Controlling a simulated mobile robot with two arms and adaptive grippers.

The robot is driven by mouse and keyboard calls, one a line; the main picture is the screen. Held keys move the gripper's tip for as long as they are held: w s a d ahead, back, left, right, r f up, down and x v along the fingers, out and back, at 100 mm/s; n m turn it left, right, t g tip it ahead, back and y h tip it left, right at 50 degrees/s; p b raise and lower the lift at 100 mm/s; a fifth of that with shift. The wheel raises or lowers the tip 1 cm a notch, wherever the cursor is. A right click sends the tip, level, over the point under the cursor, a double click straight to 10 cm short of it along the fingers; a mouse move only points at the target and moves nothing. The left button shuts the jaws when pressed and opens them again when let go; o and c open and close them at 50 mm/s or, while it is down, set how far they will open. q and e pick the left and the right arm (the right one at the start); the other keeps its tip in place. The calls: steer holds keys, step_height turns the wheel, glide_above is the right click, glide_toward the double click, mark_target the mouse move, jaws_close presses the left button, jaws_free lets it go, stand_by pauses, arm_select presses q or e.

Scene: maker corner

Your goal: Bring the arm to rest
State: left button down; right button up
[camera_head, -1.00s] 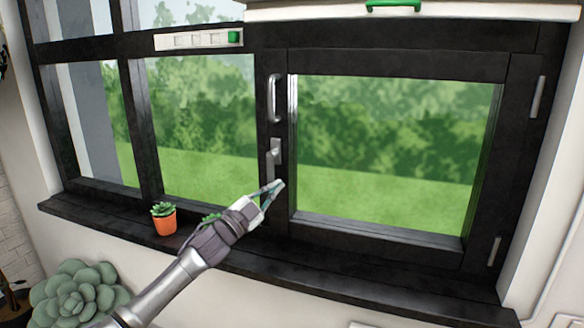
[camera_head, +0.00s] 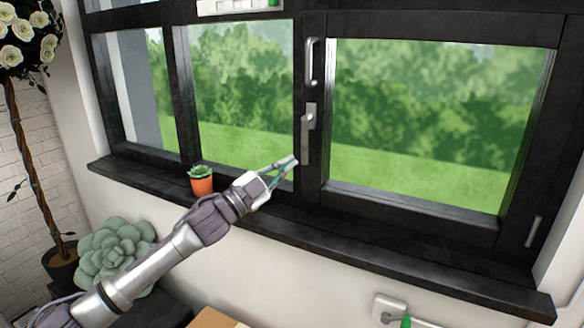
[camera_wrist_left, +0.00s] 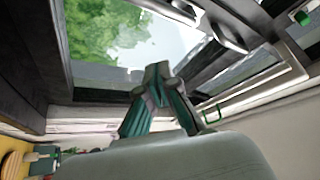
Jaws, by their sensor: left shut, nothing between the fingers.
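My left arm comes in from the lower left in the head view. Its left gripper (camera_head: 291,162) is shut and empty, in front of the window just left of the central frame post. The left gripper's fingertips also show together in the left wrist view (camera_wrist_left: 158,72). The window handle (camera_head: 308,130) is on the post, a little right of and above the fingertips, with a small gap in the picture. A vertical pull (camera_head: 313,62) sits above that handle. My right gripper is not in view.
A small potted succulent (camera_head: 201,183) stands on the dark window sill (camera_head: 400,262), left of my gripper. A large succulent (camera_head: 115,248) and a rose tree (camera_head: 22,110) are at the left. A wall socket (camera_head: 388,308) is low on the right. The wall below the sill is mostly clear.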

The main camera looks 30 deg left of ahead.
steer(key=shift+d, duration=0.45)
